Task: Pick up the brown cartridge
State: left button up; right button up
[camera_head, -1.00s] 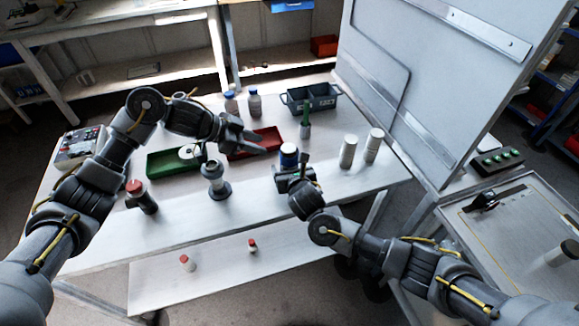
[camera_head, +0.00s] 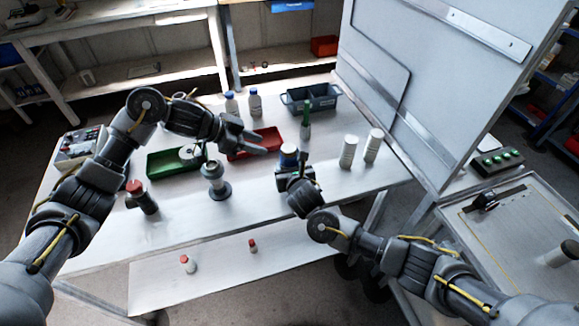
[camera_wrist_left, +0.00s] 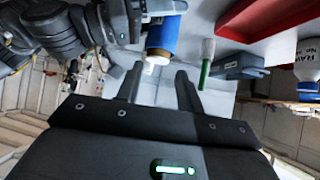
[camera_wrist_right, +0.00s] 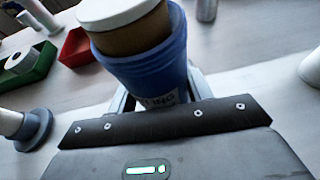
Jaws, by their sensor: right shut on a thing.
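The brown cartridge (camera_wrist_right: 135,32) has a white cap and sits in a blue sleeve (camera_wrist_right: 150,75) with a partly readable label. In the left wrist view the brown cartridge (camera_wrist_left: 160,52) sticks out of the blue sleeve (camera_wrist_left: 164,34). My right gripper (camera_head: 291,168) has its fingers on either side of the blue sleeve and is shut on it. The lower sleeve is hidden by the gripper; I cannot tell whether it touches the table. My left gripper (camera_head: 262,143) is open and empty, above the red tray and left of the cartridge.
A red tray (camera_head: 272,133), a green tray (camera_head: 170,172) and a grey bin (camera_head: 318,102) stand on the white table (camera_head: 255,215). Two white cylinders (camera_head: 349,152) stand right of my right gripper. A grey stand (camera_head: 215,182) is to the left. A tall panel (camera_head: 440,90) bounds the right side.

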pick_arm(q)
jog(key=o, duration=0.5)
jog(key=shift+m, duration=0.3)
jog(key=shift+c, duration=0.2)
jog(key=shift+o, duration=0.6)
jog(key=m, duration=0.1)
jog(key=m+t, duration=0.1)
jog(key=m, duration=0.1)
jog(key=f+m, duration=0.1)
jog(key=shift+w+d+m+t, duration=0.2)
jog(key=shift+d+m+t, duration=0.1)
jog(key=shift+d+m, duration=0.1)
jog(key=m+t+y, duration=0.2)
jog(key=m+t, duration=0.4)
jog(key=m, duration=1.8)
send_near(287, 149)
jog(key=shift+x, duration=5.6)
